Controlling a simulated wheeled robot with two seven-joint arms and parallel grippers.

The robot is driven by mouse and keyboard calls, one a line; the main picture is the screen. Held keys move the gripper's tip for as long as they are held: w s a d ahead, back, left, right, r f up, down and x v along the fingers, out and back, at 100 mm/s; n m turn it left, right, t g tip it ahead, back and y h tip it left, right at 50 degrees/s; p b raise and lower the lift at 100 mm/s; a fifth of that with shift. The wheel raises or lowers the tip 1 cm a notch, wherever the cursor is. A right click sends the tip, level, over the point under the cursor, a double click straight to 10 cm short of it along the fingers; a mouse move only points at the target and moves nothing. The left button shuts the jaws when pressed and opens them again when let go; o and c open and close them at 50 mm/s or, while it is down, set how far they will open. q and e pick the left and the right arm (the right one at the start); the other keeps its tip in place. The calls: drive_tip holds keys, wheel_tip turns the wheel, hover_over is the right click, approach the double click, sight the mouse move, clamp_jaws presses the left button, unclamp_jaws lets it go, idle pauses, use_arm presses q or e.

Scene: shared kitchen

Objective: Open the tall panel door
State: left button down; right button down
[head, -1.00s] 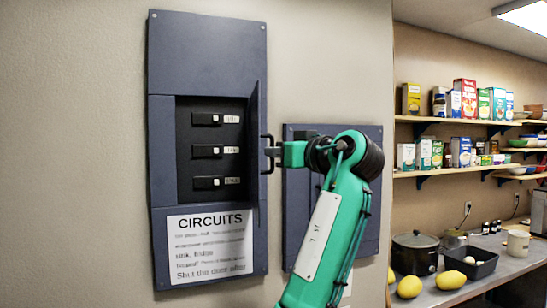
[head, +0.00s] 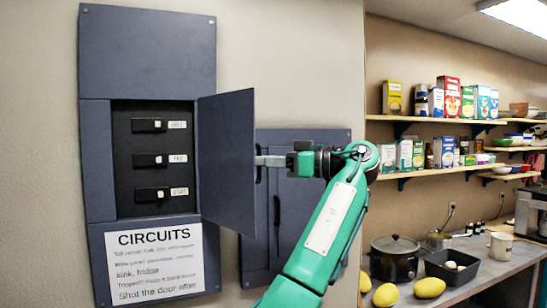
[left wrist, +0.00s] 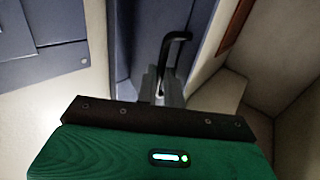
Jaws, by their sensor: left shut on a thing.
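The tall blue-grey panel (head: 148,45) is on the wall at the left of the head view. Its door (head: 227,160) is hinged at the right edge of the opening and stands swung out to the right, showing its inner face. Behind it, several dark breaker switches (head: 150,160) with white labels are exposed. My left gripper (head: 268,160) is at the door's free edge, shut on the black handle, which is mostly hidden behind the door. The handle (left wrist: 178,40) shows between the fingers in the left wrist view. My right gripper is out of view.
A second, closed blue-grey panel (head: 300,190) is on the wall just right of the door, partly behind my arm. A CIRCUITS sign (head: 155,262) is below the opening. Shelves of boxes and a counter (head: 475,265) with a slow cooker (head: 394,257) are farther right.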

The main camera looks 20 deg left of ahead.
use_arm(q)
drive_tip(key=shift+a+f, duration=0.2)
drive_tip(key=shift+a, duration=0.05)
drive_tip(key=c, duration=1.7)
unclamp_jaws()
drive_tip(key=shift+c, duration=0.2)
drive_tip(key=shift+o, duration=1.1)
drive_tip(key=shift+w+a+f, duration=0.1)
drive_tip(key=shift+w+a, duration=0.1)
drive_tip(key=shift+a, duration=0.15)
